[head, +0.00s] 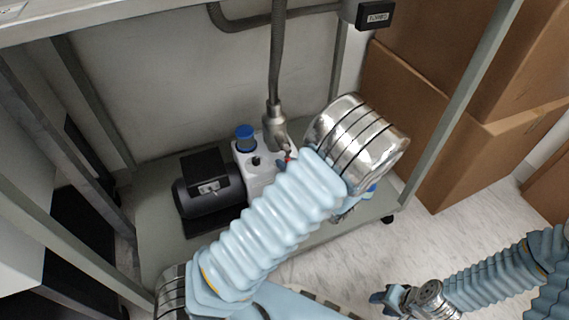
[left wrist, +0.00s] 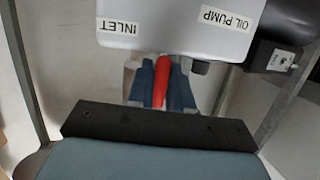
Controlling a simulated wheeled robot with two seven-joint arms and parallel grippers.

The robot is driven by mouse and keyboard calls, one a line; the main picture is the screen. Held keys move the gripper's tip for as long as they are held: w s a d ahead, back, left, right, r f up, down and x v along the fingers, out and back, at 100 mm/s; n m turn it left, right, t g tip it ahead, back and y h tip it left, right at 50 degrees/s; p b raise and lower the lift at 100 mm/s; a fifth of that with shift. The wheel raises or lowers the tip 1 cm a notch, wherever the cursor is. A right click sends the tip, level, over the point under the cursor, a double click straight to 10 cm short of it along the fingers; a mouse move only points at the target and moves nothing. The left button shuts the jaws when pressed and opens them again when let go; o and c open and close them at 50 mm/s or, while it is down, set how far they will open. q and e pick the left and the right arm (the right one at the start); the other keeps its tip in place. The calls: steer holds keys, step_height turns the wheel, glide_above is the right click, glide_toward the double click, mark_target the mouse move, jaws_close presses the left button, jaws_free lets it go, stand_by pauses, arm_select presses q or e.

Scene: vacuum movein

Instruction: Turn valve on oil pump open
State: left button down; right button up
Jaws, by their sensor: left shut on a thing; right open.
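The oil pump (head: 248,180) stands on the lower shelf of a metal cart, with a black motor and a blue cap on top. In the left wrist view its white body (left wrist: 165,28) shows upside-down "INLET" and "OIL PUMP" labels. The red valve handle (left wrist: 161,82) sits between the blue fingers of my left gripper (left wrist: 162,88), which is shut on it. In the head view my left arm hides most of that gripper, and only a bit of red shows beside it. My right gripper (head: 388,299) is open and empty at the lower right, away from the pump.
A grey hose (head: 277,60) runs down to a metal fitting on the pump. The cart's shelf (head: 158,225) and posts (head: 470,80) frame the pump. Cardboard boxes (head: 410,120) stand at the right. The marble floor between the cart and my right arm is clear.

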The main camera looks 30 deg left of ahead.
arm_select(q)
steer(key=shift+w+d, duration=0.1)
steer(key=shift+d, duration=0.05)
stand_by(0.4)
steer(key=c, duration=1.1)
jaws_free()
steer(key=p+v, duration=0.2)
steer(key=v, duration=1.1)
steer(key=shift+s+d, duration=0.25)
steer(key=shift+s, duration=0.05)
steer(key=shift+r, duration=0.15)
